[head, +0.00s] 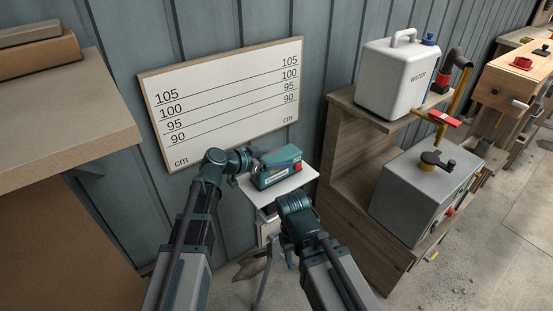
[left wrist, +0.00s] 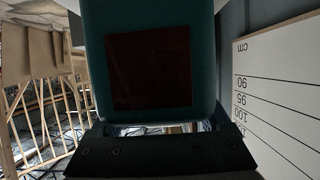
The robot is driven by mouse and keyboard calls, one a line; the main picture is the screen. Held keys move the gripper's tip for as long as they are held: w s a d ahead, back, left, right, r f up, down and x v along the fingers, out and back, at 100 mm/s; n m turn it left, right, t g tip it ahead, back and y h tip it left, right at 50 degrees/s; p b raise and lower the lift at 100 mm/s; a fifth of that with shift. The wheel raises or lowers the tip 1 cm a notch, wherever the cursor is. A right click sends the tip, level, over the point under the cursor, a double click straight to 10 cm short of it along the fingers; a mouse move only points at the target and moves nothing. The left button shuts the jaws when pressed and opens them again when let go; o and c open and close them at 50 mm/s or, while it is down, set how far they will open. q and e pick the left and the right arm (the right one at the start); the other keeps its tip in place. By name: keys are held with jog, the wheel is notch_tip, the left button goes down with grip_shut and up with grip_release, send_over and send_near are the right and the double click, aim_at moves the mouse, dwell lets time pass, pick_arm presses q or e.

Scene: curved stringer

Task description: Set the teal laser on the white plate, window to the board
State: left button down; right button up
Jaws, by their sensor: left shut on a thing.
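The teal laser (head: 278,168) is a small box with a red spot on its right end. My left gripper (head: 252,161) is shut on its left end. The laser is over the white plate (head: 298,180), which shows along its front and right; I cannot tell whether they touch. In the left wrist view the laser's teal face (left wrist: 205,60) with a dark reddish square panel fills the upper middle, above my gripper's dark bar. The board (head: 225,95) with height lines is on the wall behind. My right gripper (head: 296,207) is in front of the plate, its fingers hidden.
The plate tops a stand with tripod legs (head: 262,285). A wooden shelf (head: 343,135) with a white water container (head: 400,80) and a grey box (head: 420,190) stands close on the right. A brown bench (head: 60,130) is at left.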

pick_arm(q)
jog(key=shift+f, duration=0.1)
grip_release()
jog(key=p+v, duration=0.5)
jog(key=v, duration=0.8)
jog(key=shift+s+a+r, duration=0.2)
jog(key=shift+a, duration=0.1)
